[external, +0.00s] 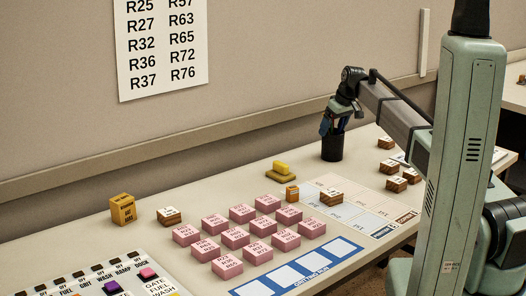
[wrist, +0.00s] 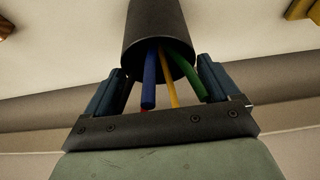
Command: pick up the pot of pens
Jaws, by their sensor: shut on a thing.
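The pot of pens is a black cylinder (external: 332,147) at the back right of the desk in the external view. In the wrist view the dark pot (wrist: 155,28) shows with blue, yellow and green pens standing out of its mouth. My gripper (external: 335,122) is over the top of the pot and points down. In the wrist view its two blue fingers (wrist: 160,75) lie on either side of the pot's rim, shut on it. The pot looks upright. I cannot tell whether its base touches the desk.
Several pink labelled blocks (external: 236,237) stand in rows left of the pot. A yellow object (external: 281,172) sits nearer on its left. Several brown and white blocks (external: 396,184) lie to the right. The wall (external: 270,100) is close behind.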

